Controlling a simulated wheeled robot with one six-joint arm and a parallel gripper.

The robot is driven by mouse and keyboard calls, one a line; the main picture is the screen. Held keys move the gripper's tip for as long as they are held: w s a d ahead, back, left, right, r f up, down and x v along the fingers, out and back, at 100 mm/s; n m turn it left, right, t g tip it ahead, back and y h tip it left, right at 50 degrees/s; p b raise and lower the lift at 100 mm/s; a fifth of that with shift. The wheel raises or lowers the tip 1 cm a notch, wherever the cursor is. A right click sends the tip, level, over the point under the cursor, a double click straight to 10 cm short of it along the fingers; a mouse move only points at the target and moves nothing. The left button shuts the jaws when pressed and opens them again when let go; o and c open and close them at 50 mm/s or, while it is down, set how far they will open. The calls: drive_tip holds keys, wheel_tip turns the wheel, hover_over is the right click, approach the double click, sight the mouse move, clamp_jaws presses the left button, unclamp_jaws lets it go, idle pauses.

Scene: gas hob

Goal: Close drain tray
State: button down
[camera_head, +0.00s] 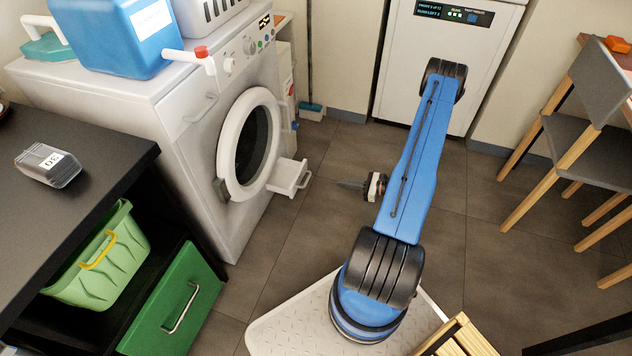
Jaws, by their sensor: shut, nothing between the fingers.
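The washing machine (190,108) stands at the left with its round door (226,165). A small white drain tray (287,178) sticks out from the lower part of its front, to the right of the door. The tray is pulled out, with a handle (304,180) at its outer end. My gripper (341,184) is to the right of the tray, its dark fingers pointing left toward it. The fingers are shut and empty, with a gap of floor showing between them and the tray. Part of the gripper is hidden behind my blue arm.
A dark counter (105,150) with a green basket (100,258) and green drawer (172,303) is at the left. A white appliance (398,70) stands at the back. Chairs (570,140) are at the right. The tiled floor (325,150) around the tray is clear.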

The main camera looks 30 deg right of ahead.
approach(290, 179)
wheel_tip(290, 179, up, 2)
drive_tip(key=s+d, duration=0.2)
drive_tip(key=s, duration=0.1)
drive_tip(key=shift+w+r, duration=0.1)
drive_tip(key=shift+w, duration=0.05)
drive_tip(key=shift+w+a, duration=0.1)
drive_tip(key=x, duration=0.4)
drive_tip(key=r+x, duration=0.1)
drive_tip(key=x, duration=0.3)
drive_tip(key=r+x, duration=0.1)
drive_tip(key=x, duration=0.3)
drive_tip(key=shift+w+r, duration=0.15)
drive_tip(key=shift+w, duration=0.1)
drive_tip(key=shift+w+a, duration=0.15)
drive_tip(key=shift+w, duration=0.15)
drive_tip(key=shift+a+r, duration=0.1)
